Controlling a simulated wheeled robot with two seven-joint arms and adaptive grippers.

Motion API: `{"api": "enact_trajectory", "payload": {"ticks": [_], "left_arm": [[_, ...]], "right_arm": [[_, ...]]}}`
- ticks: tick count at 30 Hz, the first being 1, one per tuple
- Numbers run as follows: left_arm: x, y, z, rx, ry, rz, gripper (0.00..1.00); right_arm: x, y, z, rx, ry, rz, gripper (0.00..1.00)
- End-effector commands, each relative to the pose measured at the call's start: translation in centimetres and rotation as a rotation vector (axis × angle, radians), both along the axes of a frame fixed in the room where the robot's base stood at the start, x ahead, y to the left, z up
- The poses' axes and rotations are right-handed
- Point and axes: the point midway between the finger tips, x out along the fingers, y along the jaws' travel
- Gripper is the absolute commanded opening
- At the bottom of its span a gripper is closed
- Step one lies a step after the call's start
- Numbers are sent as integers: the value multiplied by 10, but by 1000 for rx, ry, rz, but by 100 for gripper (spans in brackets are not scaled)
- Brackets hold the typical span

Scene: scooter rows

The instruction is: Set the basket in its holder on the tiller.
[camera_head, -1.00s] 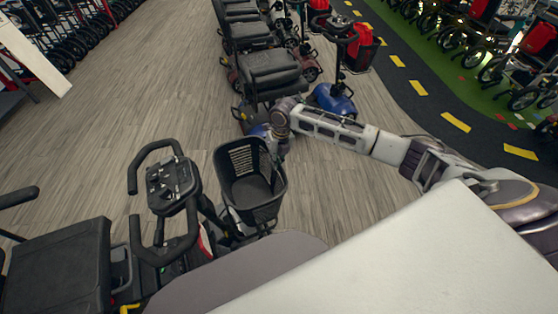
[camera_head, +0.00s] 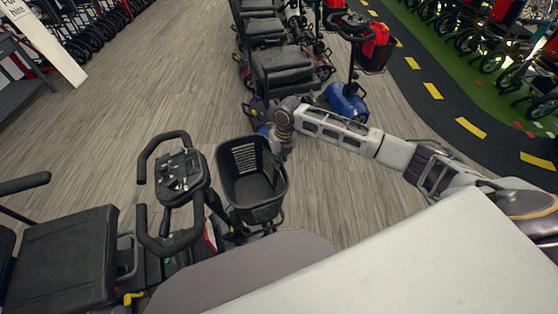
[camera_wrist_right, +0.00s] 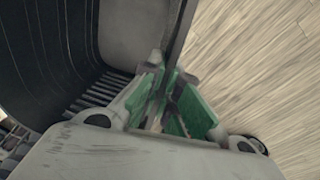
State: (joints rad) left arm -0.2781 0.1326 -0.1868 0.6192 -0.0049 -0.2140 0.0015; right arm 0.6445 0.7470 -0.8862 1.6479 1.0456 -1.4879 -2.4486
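The black basket (camera_head: 252,192) is upright just in front of the scooter's tiller (camera_head: 180,178), close to the column on its right side. My right gripper (camera_head: 281,150) is at the basket's far right rim. In the right wrist view the green-padded fingers (camera_wrist_right: 172,104) lie on either side of the thin dark rim, and the basket's slotted inside (camera_wrist_right: 60,60) fills the left. The gripper looks shut on the rim. The holder is hidden behind the basket and tiller, so I cannot tell whether the basket touches it. My left gripper is not in view.
The scooter's black seat (camera_head: 62,262) is at the lower left. A row of scooters (camera_head: 285,70) stands ahead, one with a blue body (camera_head: 347,100) near my right arm. Grey wood floor (camera_head: 110,110) is clear at the left.

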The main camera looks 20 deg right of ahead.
Motion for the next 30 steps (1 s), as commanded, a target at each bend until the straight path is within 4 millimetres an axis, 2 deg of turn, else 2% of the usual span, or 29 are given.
{"api": "enact_trajectory", "payload": {"ticks": [13,30], "left_arm": [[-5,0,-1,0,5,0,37],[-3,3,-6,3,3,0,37]], "right_arm": [[1,1,-1,2,-2,0,0],[1,2,-16,3,-2,1,0]]}}
